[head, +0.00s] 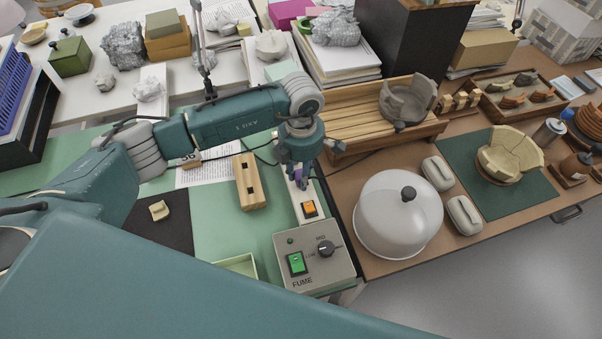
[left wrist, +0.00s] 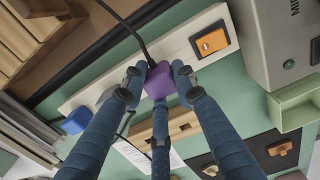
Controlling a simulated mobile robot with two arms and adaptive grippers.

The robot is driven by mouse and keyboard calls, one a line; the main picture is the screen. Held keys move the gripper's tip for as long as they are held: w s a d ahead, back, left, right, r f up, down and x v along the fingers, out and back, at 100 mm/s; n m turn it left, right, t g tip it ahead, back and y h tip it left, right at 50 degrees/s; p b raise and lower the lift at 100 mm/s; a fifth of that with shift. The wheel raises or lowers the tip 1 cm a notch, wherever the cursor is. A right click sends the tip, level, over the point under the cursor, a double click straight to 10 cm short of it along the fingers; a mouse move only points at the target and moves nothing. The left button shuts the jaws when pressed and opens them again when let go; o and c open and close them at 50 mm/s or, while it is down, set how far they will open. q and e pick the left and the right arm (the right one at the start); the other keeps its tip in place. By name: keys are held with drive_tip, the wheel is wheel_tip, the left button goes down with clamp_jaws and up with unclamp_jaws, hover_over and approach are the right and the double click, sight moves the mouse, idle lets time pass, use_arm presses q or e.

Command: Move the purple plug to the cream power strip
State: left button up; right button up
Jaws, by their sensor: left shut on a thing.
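The purple plug (head: 299,178) is between the fingers of my left gripper (head: 298,176), over the cream power strip (head: 309,221). In the left wrist view the blue fingers of my left gripper (left wrist: 158,75) close around the purple plug (left wrist: 160,84), and a black cord runs up from it. The cream power strip (left wrist: 180,46) passes behind the plug, with a lit orange switch at one end. I cannot tell whether the plug touches the strip or is seated in it. My right gripper is not in view.
A blue plug (left wrist: 77,121) is at the strip's other end. A grey FUME control box (head: 316,262) stands at the strip's near end. A wooden block with dark slots (head: 250,183) lies to the left.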

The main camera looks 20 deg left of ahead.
use_arm(q)
drive_tip(key=shift+f+b, duration=0.7)
drive_tip(key=shift+f, duration=0.15)
idle(0.3)
drive_tip(key=o, duration=1.6)
drive_tip(key=shift+r, duration=0.1)
drive_tip(key=shift+r, duration=0.1)
drive_tip(key=shift+r+p, duration=2.35)
drive_tip(key=shift+r, duration=1.55)
drive_tip(key=shift+s+f, duration=0.1)
